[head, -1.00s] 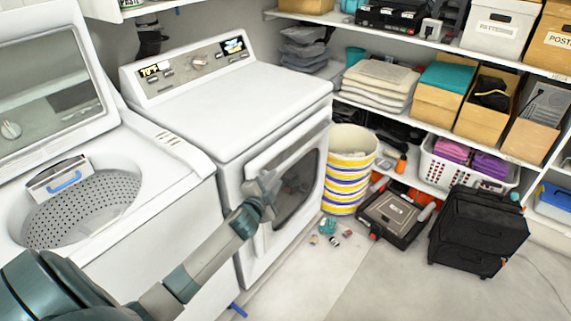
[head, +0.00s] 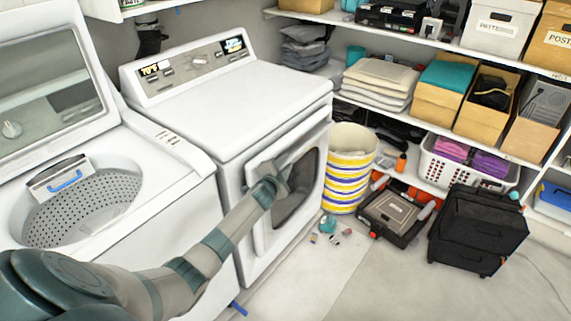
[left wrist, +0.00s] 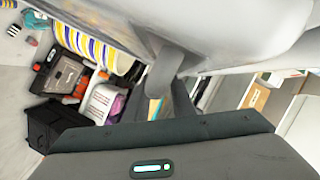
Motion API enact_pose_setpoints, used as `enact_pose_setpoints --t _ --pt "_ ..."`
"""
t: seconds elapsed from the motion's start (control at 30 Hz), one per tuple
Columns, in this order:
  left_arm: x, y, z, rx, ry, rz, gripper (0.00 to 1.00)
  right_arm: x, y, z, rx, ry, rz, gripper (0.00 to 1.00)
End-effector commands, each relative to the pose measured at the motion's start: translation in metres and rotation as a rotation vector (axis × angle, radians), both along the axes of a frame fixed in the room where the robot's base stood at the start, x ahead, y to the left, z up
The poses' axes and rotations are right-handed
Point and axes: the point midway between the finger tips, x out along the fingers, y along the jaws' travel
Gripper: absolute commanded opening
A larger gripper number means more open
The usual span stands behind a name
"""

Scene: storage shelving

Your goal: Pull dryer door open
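The white dryer (head: 235,105) stands in the middle of the head view. Its front door (head: 258,222) has a dark window (head: 297,193). The door sits close to the dryer's front; I cannot tell whether it is slightly ajar. My left gripper (head: 277,182) is at the upper left part of the door, in front of the window's edge. In the left wrist view, a grey finger of my left gripper (left wrist: 165,72) reaches up against a pale surface. Its grip and any contact with the door are unclear. My right gripper is not in view.
An open top-loading washer (head: 165,165) stands left of the dryer. A striped basket (head: 349,170) stands right of the door, with small items (head: 327,236) on the floor nearby. A toolbox (head: 394,215) and black case (head: 478,235) lie farther right.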

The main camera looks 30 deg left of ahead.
Motion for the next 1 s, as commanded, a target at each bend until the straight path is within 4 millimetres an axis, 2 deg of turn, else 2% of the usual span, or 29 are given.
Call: enact_pose_setpoints --t 0.17,0.4,0.47,0.5,0.53,0.83,1.0 --pt "0.004 0.001 -0.001 -0.001 -0.001 -0.001 0.22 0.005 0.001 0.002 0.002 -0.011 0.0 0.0" --pt "0.004 0.001 -0.001 0.0 -0.001 -0.001 0.22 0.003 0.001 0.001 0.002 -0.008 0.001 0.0" --pt "0.004 0.001 -0.001 0.0 0.0 -0.001 0.1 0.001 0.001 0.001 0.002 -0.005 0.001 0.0" --pt "0.004 0.001 -0.001 0.0 0.001 -0.001 0.01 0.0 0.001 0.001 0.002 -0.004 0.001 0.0" --pt "0.004 0.001 -0.001 0.0 0.001 -0.001 0.0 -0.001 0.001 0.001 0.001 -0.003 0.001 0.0" --pt "0.004 -0.001 -0.002 -0.001 0.0 0.004 0.0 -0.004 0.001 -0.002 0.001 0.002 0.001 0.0" --pt "0.003 -0.006 -0.004 -0.002 0.0 0.024 0.0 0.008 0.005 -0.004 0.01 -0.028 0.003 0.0"
